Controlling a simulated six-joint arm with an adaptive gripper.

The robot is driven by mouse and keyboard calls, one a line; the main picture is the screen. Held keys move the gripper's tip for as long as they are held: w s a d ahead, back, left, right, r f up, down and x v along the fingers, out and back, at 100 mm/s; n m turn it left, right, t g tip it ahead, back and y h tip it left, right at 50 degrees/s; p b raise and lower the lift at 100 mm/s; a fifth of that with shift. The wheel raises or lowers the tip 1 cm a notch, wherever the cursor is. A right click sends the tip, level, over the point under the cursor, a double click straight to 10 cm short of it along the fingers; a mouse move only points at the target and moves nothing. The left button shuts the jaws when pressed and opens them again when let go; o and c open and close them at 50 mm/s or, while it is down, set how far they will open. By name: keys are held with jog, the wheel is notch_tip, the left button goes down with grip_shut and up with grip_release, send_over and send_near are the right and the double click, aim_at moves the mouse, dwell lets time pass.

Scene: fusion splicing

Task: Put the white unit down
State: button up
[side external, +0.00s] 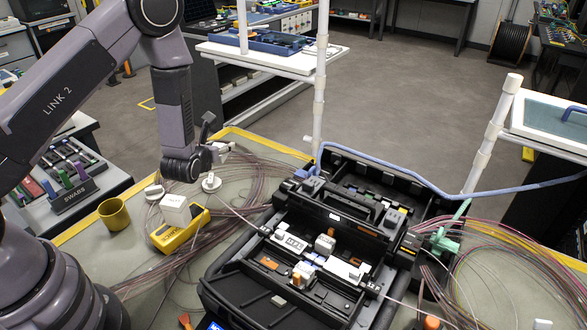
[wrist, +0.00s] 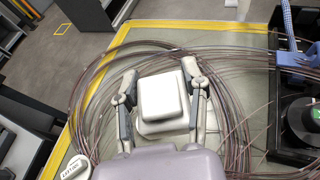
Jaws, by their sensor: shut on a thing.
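The white unit (wrist: 162,97) is a pale box with a rounded top on a wider base. In the wrist view it sits between the two fingers of my gripper (wrist: 163,100), which press on its left and right sides. In the side view my gripper (side external: 217,152) is at the far left part of the bench, and only a small pale part of the unit (side external: 224,149) shows there. It is over the coiled fibres near the yellow bench edge. I cannot tell whether its underside touches the bench.
A white round piece (side external: 211,183) lies below my gripper. The black splicing case (side external: 335,220) is to the right. Fibre coils (wrist: 105,75) cover the bench here.

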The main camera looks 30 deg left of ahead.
jog(key=w+a+n+g+y, duration=0.3)
jog(key=a+n+y, duration=0.1)
jog(key=a, duration=0.5)
send_over(235, 150)
jog(key=f, duration=0.8)
jog(key=shift+s+f, duration=0.3)
jog(key=shift+s, duration=0.1)
jog(key=shift+w+f, duration=0.35)
jog(key=shift+f, duration=0.05)
jog(key=shift+w+f, duration=0.1)
jog(key=shift+f, duration=1.55)
jog(key=o, duration=1.1)
jog(key=shift+f, duration=0.15)
jog(key=shift+o, duration=0.2)
